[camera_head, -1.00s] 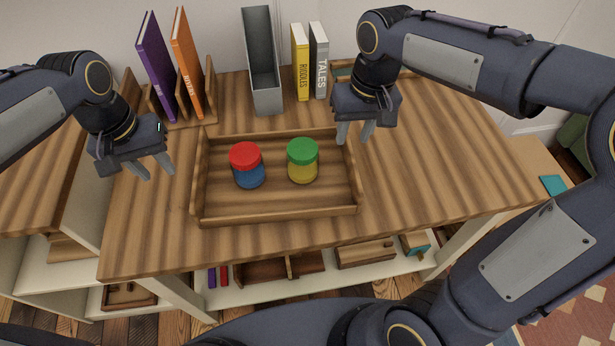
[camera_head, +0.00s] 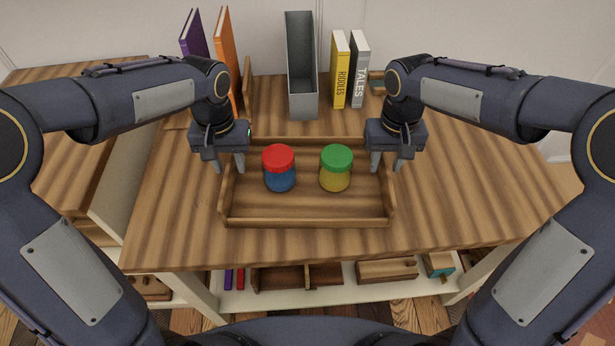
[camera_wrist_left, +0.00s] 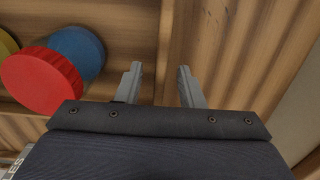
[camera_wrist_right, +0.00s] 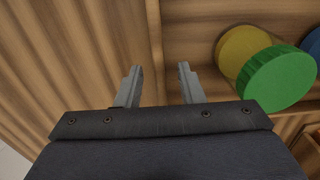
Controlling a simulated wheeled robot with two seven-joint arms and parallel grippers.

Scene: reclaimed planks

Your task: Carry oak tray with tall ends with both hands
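The wooden oak tray (camera_head: 308,207) lies on the plank tabletop, with raised walls on its sides. In it stand a blue jar with a red lid (camera_head: 279,170) and a yellow jar with a green lid (camera_head: 336,170). My left gripper (camera_head: 230,167) is open at the tray's left end; the end wall (camera_wrist_left: 165,45) lies between its fingers in the left wrist view. My right gripper (camera_head: 387,164) is open at the right end; that end wall (camera_wrist_right: 154,35) runs between its fingers in the right wrist view. I cannot tell whether the fingertips reach below the wall tops.
Behind the tray stand a grey file holder (camera_head: 302,75), yellow book (camera_head: 340,70), grey book (camera_head: 359,72), and purple (camera_head: 194,40) and orange books (camera_head: 227,55) in a wooden rack. The tabletop (camera_head: 460,190) right of the tray is clear. A lower shelf (camera_head: 330,298) holds wooden items.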

